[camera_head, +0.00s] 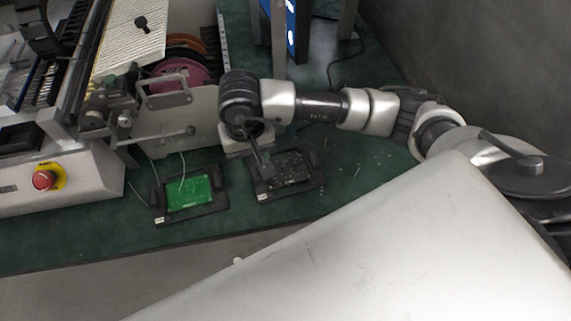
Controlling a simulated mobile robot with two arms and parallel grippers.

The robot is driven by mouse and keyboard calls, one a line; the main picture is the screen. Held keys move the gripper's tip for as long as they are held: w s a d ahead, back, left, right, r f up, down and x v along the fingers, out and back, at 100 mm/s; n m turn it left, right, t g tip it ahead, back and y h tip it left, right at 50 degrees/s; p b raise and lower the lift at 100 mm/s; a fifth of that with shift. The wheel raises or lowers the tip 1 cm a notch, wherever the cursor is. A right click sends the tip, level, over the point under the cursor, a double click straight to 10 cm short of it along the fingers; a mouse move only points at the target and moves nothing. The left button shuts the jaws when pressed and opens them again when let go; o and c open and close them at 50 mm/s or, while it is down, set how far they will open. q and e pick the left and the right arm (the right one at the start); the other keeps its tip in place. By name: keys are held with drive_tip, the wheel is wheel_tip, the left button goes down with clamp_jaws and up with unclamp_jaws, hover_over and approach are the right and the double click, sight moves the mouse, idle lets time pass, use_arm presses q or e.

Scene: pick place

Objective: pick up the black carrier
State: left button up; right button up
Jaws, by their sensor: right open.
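The black carrier (298,187) lies on the green table and holds a dark circuit board. A second dark carrier (214,206), holding a bright green board (190,193), lies to its left. My right arm reaches in from the right. My right gripper (266,173) points down over the left part of the black carrier and is open. It hides part of the carrier's left side. I cannot tell whether the fingers touch it. My left gripper is not in view.
A machine with a red emergency button (44,180) and a grey metal bracket (165,92) stands at the left. Pink and orange reels (188,72) are behind the bracket. The green table (345,185) has small scattered bits right of the carrier. Its front edge runs below the carriers.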

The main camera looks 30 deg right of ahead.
sight(253, 170)
drive_tip(key=f, duration=0.3)
drive_tip(key=shift+s+f+p, duration=0.3)
drive_tip(key=shift+f+p, duration=0.1)
drive_tip(key=shift+a+f, duration=0.1)
drive_tip(key=shift+f, duration=0.45)
drive_tip(key=c, duration=0.8)
